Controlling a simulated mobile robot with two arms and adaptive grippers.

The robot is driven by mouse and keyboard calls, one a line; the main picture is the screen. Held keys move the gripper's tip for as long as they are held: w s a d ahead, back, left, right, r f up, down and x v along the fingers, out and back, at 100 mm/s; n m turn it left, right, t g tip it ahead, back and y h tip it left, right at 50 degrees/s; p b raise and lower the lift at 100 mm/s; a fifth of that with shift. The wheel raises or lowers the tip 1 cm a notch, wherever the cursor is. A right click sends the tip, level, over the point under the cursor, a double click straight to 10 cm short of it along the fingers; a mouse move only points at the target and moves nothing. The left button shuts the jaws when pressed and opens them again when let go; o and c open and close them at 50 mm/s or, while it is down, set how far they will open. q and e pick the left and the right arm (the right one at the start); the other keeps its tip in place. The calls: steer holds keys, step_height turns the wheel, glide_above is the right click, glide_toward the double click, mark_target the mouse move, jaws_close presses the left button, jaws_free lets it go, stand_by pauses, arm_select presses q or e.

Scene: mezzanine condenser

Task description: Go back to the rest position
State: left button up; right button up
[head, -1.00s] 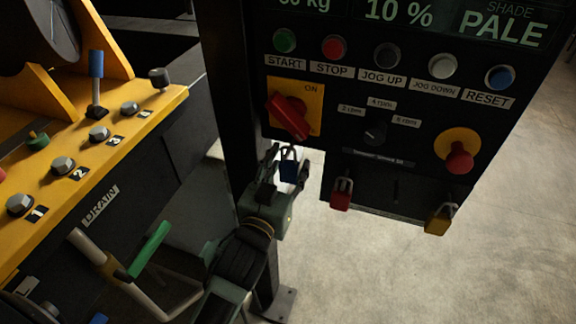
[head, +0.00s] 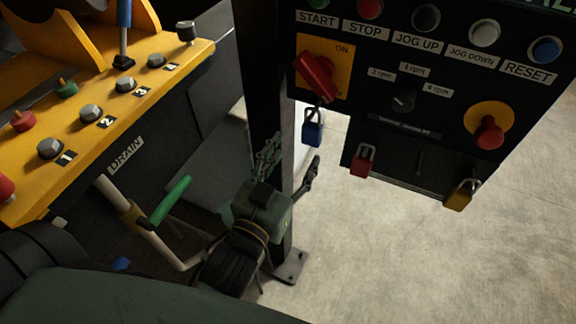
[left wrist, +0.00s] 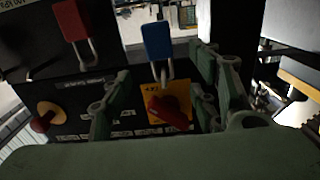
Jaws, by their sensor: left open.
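My left gripper (head: 292,162) is open and empty in the head view, in front of the black post and below the control panel. The blue padlock (head: 313,127) hangs below the red rotary switch (head: 316,75) on its yellow plate, above and apart from my fingertips. The left wrist view shows the panel upside down, with the blue padlock (left wrist: 157,40) and the red switch (left wrist: 168,112) seen between my spread fingers (left wrist: 160,85). My right gripper is in neither view.
A red padlock (head: 362,160) and a yellow padlock (head: 462,195) hang from the panel's lower edge. A red mushroom button (head: 489,133) sits on the panel. At left are a yellow valve ledge (head: 30,180) and a pipe with a green lever (head: 170,199). Bare floor (head: 390,260) lies right.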

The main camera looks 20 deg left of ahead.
arm_select(q)
steer(key=shift+s, duration=1.25)
steer(key=s+d+f+m+g+b, duration=0.1)
steer(key=s+f+g, duration=0.15)
steer(key=f, duration=1.15)
steer(key=s+d+f+g+h, duration=0.1)
steer(key=s+f+g, duration=0.15)
steer(key=f, duration=1.15)
steer(key=s+d+f+m+g+b, duration=0.15)
steer(key=f+g, duration=0.25)
steer(key=f, duration=1)
steer(key=s+a+f+g, duration=0.4)
steer(key=s+a+f, duration=0.2)
steer(key=s+f, duration=0.6)
steer(key=s+a+f+g+y+b, duration=0.1)
steer(key=s+a+f+g, duration=0.3)
steer(key=s+f, duration=0.8)
steer(key=s+a+n, duration=0.1)
steer(key=s, duration=0.1)
steer(key=shift+s+a+f+y, duration=0.25)
steer(key=shift+s+a+y, duration=0.05)
steer(key=shift+a, duration=0.1)
